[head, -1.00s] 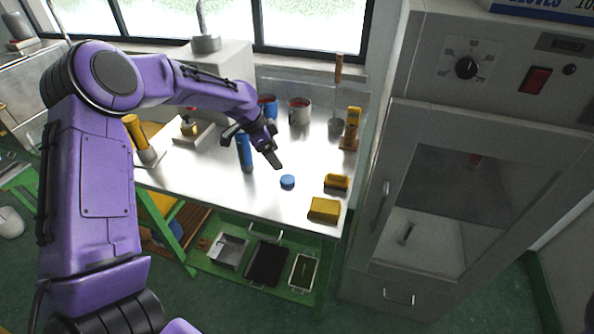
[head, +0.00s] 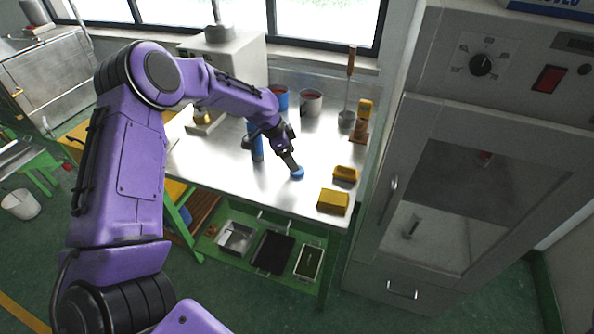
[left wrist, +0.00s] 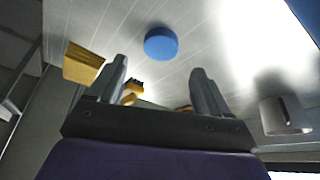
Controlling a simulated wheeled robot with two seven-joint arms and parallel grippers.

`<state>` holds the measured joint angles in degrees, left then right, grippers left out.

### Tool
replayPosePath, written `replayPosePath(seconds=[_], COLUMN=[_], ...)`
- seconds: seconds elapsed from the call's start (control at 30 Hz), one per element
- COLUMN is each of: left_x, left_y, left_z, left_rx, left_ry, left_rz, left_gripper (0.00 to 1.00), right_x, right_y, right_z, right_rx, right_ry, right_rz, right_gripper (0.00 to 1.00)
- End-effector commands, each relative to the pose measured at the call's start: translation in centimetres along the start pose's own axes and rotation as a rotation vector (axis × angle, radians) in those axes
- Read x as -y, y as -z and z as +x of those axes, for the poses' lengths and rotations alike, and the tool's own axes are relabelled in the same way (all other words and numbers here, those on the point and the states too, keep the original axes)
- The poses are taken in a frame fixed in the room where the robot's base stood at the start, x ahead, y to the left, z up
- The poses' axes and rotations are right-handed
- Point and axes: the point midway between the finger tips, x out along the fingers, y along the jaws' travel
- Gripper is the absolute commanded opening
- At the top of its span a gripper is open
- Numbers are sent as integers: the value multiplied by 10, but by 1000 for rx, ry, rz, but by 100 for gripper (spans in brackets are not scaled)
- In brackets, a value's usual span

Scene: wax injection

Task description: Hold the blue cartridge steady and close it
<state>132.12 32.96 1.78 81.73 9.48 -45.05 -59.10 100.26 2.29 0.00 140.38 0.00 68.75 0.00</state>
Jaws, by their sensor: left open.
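My left gripper (head: 291,163) points down above the cap. In the left wrist view the blue cap (left wrist: 161,44) lies beyond the two spread fingers (left wrist: 160,68), with nothing between them. Whether a fingertip touches the cap cannot be told. My right gripper is not in view.
Two yellow blocks (head: 333,202) (head: 346,174) lie right of the cap on the bench (head: 240,185). Cups (head: 311,103), a ladle (head: 348,90) and a yellow-handled tool (head: 363,118) stand at the back. A tall cabinet (head: 450,200) borders the right side.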

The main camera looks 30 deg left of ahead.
Motion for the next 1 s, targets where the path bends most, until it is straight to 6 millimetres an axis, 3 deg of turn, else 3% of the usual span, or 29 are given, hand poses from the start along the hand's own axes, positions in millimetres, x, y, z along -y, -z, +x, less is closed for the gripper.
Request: replayPosePath(seconds=[0.23,0.4,0.73,0.77,0.9,0.93,1.0], left_x=[-2,-1,0,0,0,0,0], left_y=[-3,-3,-3,-3,-3,-3,-3], left_z=[28,50,52,52,52,52,52], left_rx=[5,2,0,0,0,0,0], left_ry=[-4,-1,0,0,0,0,0], left_rz=[-2,0,0,0,0,0,0], left_gripper=[78,78,78,75,30,22,22], right_x=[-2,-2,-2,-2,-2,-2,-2], right_y=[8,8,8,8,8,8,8], right_z=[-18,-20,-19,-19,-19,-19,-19], right_rx=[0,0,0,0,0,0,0], right_ry=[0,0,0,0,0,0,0], right_rz=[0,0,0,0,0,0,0], right_gripper=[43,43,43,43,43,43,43])
